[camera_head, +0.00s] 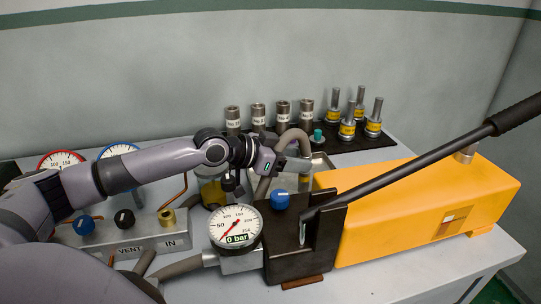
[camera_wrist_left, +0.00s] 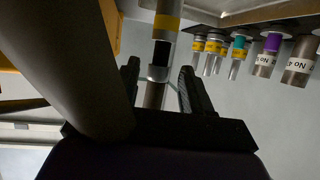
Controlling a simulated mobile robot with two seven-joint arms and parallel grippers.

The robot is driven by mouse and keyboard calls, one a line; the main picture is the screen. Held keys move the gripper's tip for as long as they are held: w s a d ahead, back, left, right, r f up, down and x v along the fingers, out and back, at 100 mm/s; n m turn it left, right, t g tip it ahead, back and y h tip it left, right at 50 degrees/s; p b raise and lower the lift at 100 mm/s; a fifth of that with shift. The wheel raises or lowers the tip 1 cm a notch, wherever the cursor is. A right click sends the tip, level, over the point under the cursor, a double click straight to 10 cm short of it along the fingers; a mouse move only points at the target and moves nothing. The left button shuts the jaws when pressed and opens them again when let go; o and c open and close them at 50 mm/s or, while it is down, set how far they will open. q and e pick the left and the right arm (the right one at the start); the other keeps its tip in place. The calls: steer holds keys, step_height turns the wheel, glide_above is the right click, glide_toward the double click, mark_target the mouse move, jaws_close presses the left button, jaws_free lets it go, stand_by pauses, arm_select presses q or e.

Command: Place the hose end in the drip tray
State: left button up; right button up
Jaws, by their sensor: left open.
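The grey hose (camera_head: 291,134) arches up behind the pump block, close to my left gripper. In the left wrist view a thick grey tube (camera_wrist_left: 75,55) crosses close to the camera. The hose end (camera_wrist_left: 163,48), a fitting with a yellow band, black section and metal collar, shows between the two fingers of my left gripper (camera_wrist_left: 162,88). The fingers are apart, and I cannot tell whether they touch it. In the head view my left gripper (camera_head: 274,160) is beside the hose, near the metal drip tray (camera_head: 328,162). The tray is partly hidden by the pump. My right gripper is not in view.
A yellow pump body (camera_head: 420,205) with a long black lever (camera_head: 410,165) fills the right side. Several metal fittings stand on a black rack (camera_head: 365,141) behind. A dial gauge (camera_head: 236,227) and valve block (camera_head: 130,240) stand in front. Bare bench (camera_head: 370,287) shows at front.

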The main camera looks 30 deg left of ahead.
arm_select(q)
steer(key=v, duration=0.7)
steer(key=shift+b, duration=0.4)
